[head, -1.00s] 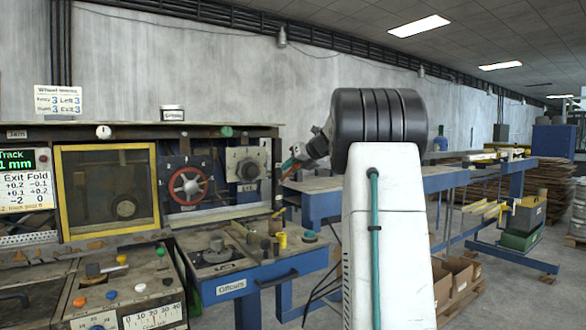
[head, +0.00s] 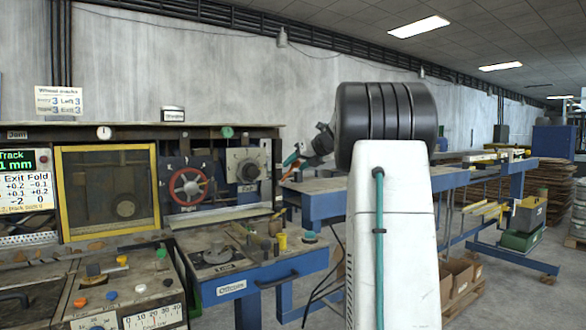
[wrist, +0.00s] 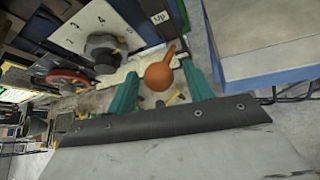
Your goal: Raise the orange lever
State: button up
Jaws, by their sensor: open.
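The orange lever (wrist: 160,74) has a rounded orange knob and a short arm slanting up to the right in the wrist view. My gripper (wrist: 161,82) is open, with its two teal fingers on either side of the knob. A gap shows between the knob and each finger, so I see no grip on it. In the head view my gripper (head: 291,161) is small, at the right end of the machine beside the numbered dial panel. The lever is hard to make out there.
A grey dial (wrist: 102,50) on a numbered plate and a red handwheel (wrist: 68,78) lie left of the lever in the wrist view. A blue-framed bench (head: 325,203) stands close to the right of my gripper. A yellow-framed window (head: 108,190) is farther left.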

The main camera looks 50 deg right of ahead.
jog(key=shift+v, duration=2.6)
jog(key=shift+w+a, duration=0.1)
